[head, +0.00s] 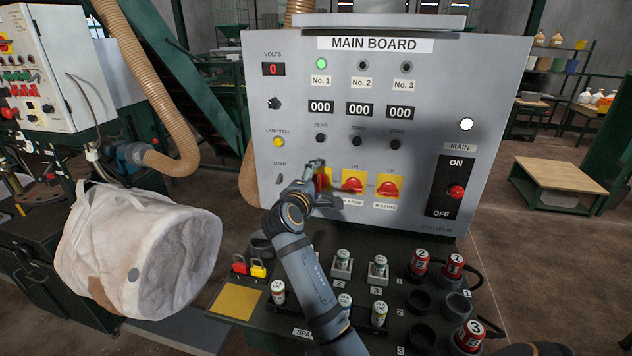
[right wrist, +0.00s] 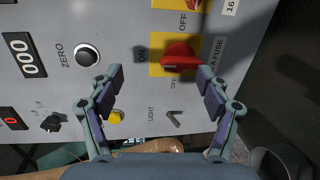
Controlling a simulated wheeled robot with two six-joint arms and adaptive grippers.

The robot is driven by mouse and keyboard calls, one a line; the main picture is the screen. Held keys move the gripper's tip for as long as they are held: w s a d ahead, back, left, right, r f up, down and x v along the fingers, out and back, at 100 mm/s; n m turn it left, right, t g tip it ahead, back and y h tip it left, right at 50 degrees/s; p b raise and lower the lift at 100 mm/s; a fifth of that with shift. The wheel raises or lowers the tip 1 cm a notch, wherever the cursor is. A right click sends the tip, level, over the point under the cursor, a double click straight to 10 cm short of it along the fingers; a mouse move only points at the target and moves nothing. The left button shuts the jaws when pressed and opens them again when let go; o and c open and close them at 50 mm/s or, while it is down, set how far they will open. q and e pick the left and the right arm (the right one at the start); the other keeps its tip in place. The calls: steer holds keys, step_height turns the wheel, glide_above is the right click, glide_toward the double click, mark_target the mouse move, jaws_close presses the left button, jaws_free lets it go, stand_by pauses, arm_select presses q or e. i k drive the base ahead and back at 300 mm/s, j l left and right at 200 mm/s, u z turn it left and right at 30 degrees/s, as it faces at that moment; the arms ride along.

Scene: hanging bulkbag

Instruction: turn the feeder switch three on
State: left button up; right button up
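Feeder switch three (head: 388,188) is the rightmost of three red knobs on yellow plates on the grey main board (head: 470,90). Its handle looks level, and the No. 3 lamp (head: 407,66) is dark. Feeder switch two (head: 353,185) beside it also looks level. My right gripper (head: 316,168) is at feeder switch one, left of switch three, and partly covers it. In the right wrist view the fingers (right wrist: 160,75) are open, with the red knob of switch one (right wrist: 182,56) just beyond and between them. Contact cannot be told. Switch three is outside that view.
The green No. 1 lamp (head: 321,64) is lit. The main switch (head: 456,192) is at the board's right. A black console (head: 410,255) with fuses and sockets lies below the board. A white bulk bag (head: 120,245) hangs at left. The space before switches two and three is clear.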

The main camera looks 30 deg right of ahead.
mark_target(388, 188)
steer(key=k+j, duration=0.15)
steer(key=j, duration=0.2)
steer(key=k+j, duration=0.2)
steer(key=j, duration=0.15)
steer(key=k+j+z, duration=0.1)
steer(key=j, duration=0.25)
steer(key=k, duration=0.05)
